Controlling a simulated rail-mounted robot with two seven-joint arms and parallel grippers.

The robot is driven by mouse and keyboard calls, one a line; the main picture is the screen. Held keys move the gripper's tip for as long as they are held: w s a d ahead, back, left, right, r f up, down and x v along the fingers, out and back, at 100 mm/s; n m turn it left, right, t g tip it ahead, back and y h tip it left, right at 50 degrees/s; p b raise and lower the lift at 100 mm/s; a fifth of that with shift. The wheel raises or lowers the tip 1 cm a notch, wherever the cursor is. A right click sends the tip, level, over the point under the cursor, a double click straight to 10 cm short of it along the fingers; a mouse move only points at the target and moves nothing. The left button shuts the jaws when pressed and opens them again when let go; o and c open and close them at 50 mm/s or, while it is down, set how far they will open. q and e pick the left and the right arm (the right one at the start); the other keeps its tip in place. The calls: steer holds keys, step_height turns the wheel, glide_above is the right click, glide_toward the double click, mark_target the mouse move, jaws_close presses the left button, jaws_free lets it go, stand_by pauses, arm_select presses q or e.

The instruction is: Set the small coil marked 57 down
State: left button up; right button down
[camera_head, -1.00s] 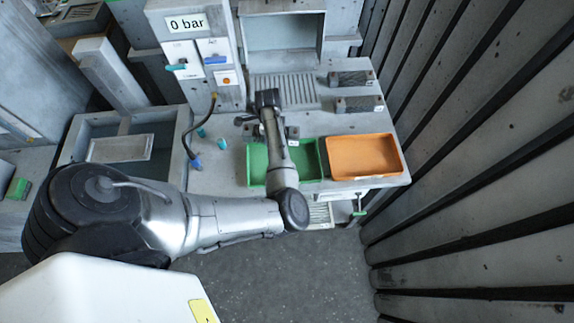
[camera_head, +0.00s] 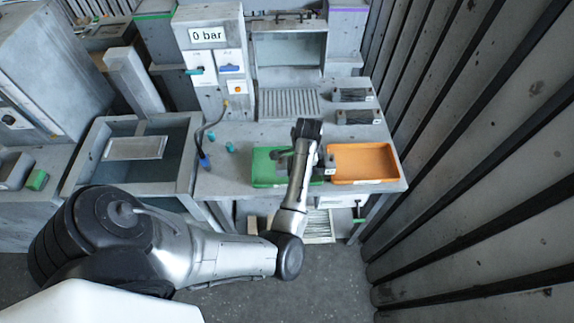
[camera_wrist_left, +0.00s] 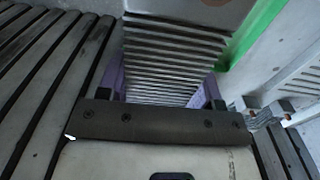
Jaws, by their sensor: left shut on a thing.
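My left gripper (camera_head: 322,160) is low over the bench, around the border between the green tray (camera_head: 262,168) and the orange tray (camera_head: 362,160). My forearm and wrist hide much of it in the head view. In the left wrist view, my left gripper (camera_wrist_left: 162,95) is shut on a grey finned coil (camera_wrist_left: 172,62), with purple showing at both sides of it. No number can be read on the coil, and whether it touches anything below is hidden. My right gripper is not in view.
Two dark finned blocks, one farther back (camera_head: 352,95) and one nearer (camera_head: 358,117), lie at the bench's right rear. A grated plate (camera_head: 289,102) lies left of them. A ribbed wall (camera_head: 470,150) bounds the right.

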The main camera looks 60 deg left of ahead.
arm_select(q)
steer(key=a+f, duration=0.1)
steer(key=a, duration=0.2)
steer(key=s+a+f, duration=0.1)
steer(key=a+f, duration=0.1)
steer(key=a, duration=0.1)
steer(key=s+a+f, duration=0.1)
steer(key=a+f, duration=0.1)
steer(key=shift+a+f, duration=0.15)
steer(key=shift+a, duration=0.25)
step_height(320, 180, down, 4)
steer(key=shift+r+b, duration=0.15)
steer(key=shift+b, duration=0.25)
steer(key=shift+f, duration=0.3)
steer(key=o, duration=1.3)
